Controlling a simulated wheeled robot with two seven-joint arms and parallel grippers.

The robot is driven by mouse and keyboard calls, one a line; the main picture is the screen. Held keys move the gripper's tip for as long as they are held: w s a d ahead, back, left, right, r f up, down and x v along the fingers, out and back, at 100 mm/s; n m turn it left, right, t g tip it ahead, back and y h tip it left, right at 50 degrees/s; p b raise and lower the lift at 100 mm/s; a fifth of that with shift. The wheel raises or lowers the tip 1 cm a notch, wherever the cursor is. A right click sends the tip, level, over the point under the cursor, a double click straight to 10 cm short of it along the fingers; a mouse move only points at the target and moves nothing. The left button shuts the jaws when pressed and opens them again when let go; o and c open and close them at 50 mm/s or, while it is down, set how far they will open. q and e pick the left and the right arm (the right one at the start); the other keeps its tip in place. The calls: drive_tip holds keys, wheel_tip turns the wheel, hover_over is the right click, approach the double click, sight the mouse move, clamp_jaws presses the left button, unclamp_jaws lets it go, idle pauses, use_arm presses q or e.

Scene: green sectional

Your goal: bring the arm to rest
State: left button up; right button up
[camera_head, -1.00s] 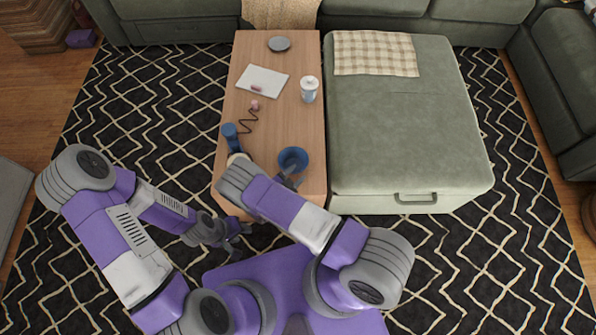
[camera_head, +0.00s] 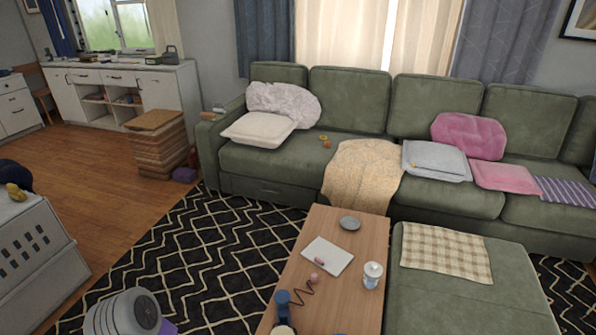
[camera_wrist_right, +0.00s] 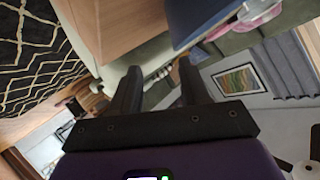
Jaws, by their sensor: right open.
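My right gripper (camera_wrist_right: 158,78) shows in the right wrist view with its two dark fingers spread apart. I see nothing held between them. The wooden table (camera_wrist_right: 110,25) is close by at the top of that view, and a dark blue object (camera_wrist_right: 200,18) shows beyond the fingers, too cropped to name. In the head view only part of my own left arm (camera_head: 125,312) shows at the bottom left. My left gripper and my right arm are outside the head view.
The coffee table (camera_head: 318,290) holds a white tablet-like board (camera_head: 328,255), a lidded cup (camera_head: 372,275), a grey dish (camera_head: 350,223) and a blue item (camera_head: 283,305). A green ottoman (camera_head: 450,300) stands right of it. The patterned rug (camera_head: 190,255) is clear at left.

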drive_tip(key=s+m+g+y+p, duration=0.3)
drive_tip(key=s+m+g+y, duration=0.6)
drive_tip(key=s+m, duration=1)
drive_tip(key=a+r+m+g+y+p, duration=0.15)
drive_tip(key=a+r+m+y, duration=0.35)
drive_tip(key=m, duration=1.1)
drive_tip(key=w+r+m+t, duration=0.2)
drive_tip(key=r+m, duration=0.2)
drive_tip(key=m, duration=0.6)
drive_tip(key=w+r+m+t+y+p, duration=0.1)
drive_tip(key=w+r+m+t, duration=0.1)
drive_tip(key=m, duration=0.9)
wheel_tip(320, 180, up, 2)
drive_tip(key=shift+w+d+r+t+y+p, duration=0.15)
drive_tip(key=shift+w+d+t+y+p, duration=0.2)
drive_tip(key=shift+w, duration=0.3)
